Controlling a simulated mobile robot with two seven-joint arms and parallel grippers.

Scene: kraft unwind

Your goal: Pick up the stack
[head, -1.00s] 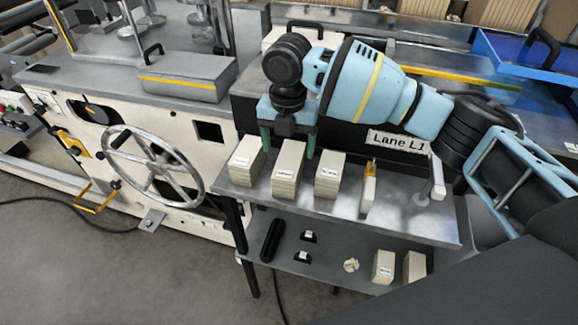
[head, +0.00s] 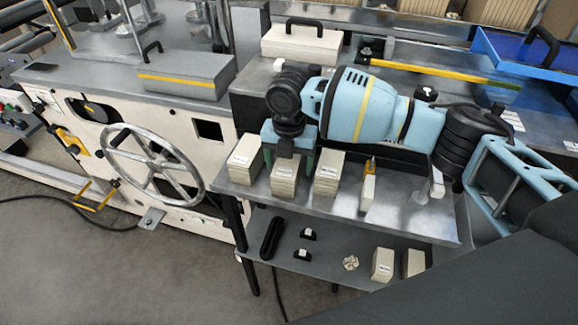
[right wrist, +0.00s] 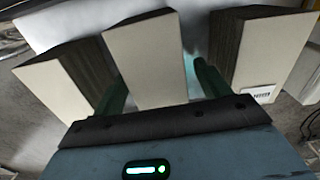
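Three cream stacks of paper-like sheets stand in a row on the upper metal shelf: a left stack (head: 243,158), a middle stack (head: 284,179) and a right stack (head: 328,174). My right gripper (head: 287,160) is lowered over the middle stack, with one green finger on each side of it. In the right wrist view the middle stack (right wrist: 146,62) shows between the two open fingers (right wrist: 160,88). A gap shows beside one finger; whether the other touches is unclear. The gripper hides part of the middle stack's top. My left gripper is not in view.
Neighbouring stacks stand close to the fingers. A small yellow-topped item (head: 368,188) stands further right on the shelf (head: 400,212). The lower shelf (head: 325,265) holds small black items, a black bar and more cream blocks. A handwheel (head: 152,170) is at left.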

